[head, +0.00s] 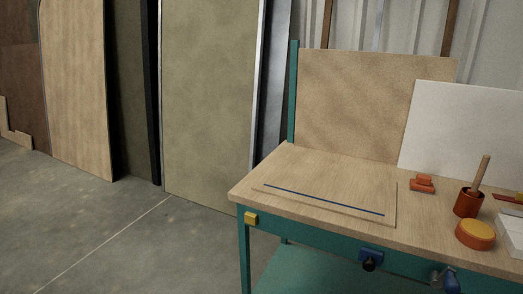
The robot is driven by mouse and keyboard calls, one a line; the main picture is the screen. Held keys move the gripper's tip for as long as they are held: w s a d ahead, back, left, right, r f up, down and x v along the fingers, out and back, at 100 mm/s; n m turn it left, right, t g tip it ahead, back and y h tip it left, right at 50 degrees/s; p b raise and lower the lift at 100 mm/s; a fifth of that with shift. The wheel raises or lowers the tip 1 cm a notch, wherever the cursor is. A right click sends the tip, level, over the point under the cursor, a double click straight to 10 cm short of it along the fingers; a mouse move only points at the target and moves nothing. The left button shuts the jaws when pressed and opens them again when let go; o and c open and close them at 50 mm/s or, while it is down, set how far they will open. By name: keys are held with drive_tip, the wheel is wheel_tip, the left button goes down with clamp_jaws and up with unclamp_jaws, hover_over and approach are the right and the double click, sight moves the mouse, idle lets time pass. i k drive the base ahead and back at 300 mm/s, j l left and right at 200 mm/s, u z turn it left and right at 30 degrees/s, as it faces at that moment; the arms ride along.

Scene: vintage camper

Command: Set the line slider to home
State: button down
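A thin wooden board (350,208) lies flat on the left part of the workbench, with a straight dark blue line (325,199) running across it from upper left to lower right. I cannot make out a separate slider knob on the line or any home mark. My gripper is not in view.
The workbench (277,164) holds an orange stacked piece (422,184), a brown cup with a wooden handle (468,203) and a round orange-yellow tub (475,234). Blue fittings (371,256) stick out from its front. Tall panels (208,90) lean behind. The floor (110,235) at left is clear.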

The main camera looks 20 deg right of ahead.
sight(370, 258)
drive_tip(key=z, duration=1.4)
drive_tip(key=k+l+u, duration=0.3)
drive_tip(key=l, duration=0.25)
drive_tip(key=k, duration=0.1)
